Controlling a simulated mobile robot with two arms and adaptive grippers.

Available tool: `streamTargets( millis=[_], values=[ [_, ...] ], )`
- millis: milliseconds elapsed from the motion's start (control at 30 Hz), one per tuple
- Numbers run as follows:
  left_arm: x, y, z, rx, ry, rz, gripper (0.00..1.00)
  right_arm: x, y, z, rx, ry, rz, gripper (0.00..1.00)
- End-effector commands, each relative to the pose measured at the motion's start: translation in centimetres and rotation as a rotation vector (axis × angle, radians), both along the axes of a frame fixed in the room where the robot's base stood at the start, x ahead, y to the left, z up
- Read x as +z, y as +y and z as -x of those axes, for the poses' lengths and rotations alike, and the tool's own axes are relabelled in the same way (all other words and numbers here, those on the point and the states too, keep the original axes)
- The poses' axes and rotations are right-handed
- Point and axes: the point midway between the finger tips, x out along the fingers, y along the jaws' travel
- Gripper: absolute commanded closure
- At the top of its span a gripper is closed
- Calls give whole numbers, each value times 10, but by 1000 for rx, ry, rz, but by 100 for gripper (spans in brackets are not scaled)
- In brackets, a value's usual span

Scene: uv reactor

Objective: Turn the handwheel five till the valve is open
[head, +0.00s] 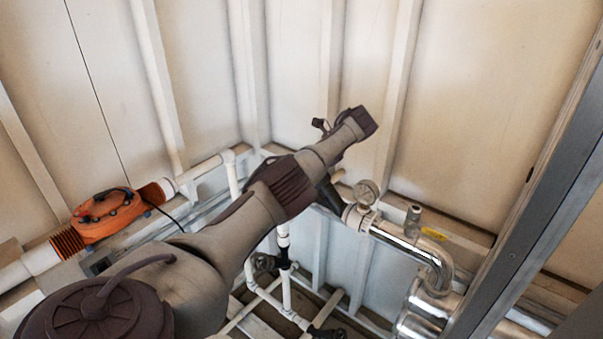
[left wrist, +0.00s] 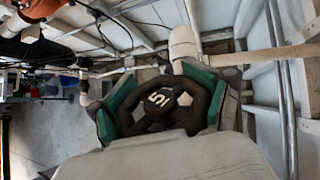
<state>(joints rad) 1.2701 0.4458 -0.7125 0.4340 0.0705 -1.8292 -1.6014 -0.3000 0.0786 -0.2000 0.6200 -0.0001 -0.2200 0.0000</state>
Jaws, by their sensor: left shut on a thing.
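The black handwheel five (left wrist: 160,99) shows in the left wrist view, face on, with a pale marking on its hub that includes a 5. My left gripper (left wrist: 161,106) is shut on the wheel, with one green-padded dark finger against its left side and one against its right. The lower rim is partly cut off by the pale gripper body. In the head view my left arm reaches from the lower left across the middle and hides the wheel and most of the fingers. Whether the valve is open cannot be seen. My right gripper is in neither view.
A pressure gauge (head: 367,191) sits on a shiny metal pipe (head: 405,238) right of my arm. An orange device (head: 108,213) sits on the white pipe at left. A dark valve handle (head: 263,263) is below my arm. A grey beam (head: 545,190) runs along the right.

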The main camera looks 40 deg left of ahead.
Motion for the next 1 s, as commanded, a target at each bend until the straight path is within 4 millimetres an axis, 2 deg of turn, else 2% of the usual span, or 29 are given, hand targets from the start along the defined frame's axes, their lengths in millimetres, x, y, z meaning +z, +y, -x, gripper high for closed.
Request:
streamTargets(
  millis=[300, 833, 867, 900, 1000],
  values=[
    [3, -1, -2, 22, 15, -1, 64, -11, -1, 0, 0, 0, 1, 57],
    [6, 0, -2, 25, 16, -3, 64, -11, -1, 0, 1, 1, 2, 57],
    [6, 0, -3, 25, 16, -3, 24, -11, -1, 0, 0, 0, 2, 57],
    [6, 0, -2, 25, 16, -3, 18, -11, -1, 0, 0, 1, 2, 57],
    [5, 0, -2, 26, 19, -2, 18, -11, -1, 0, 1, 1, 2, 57]
  ],
)
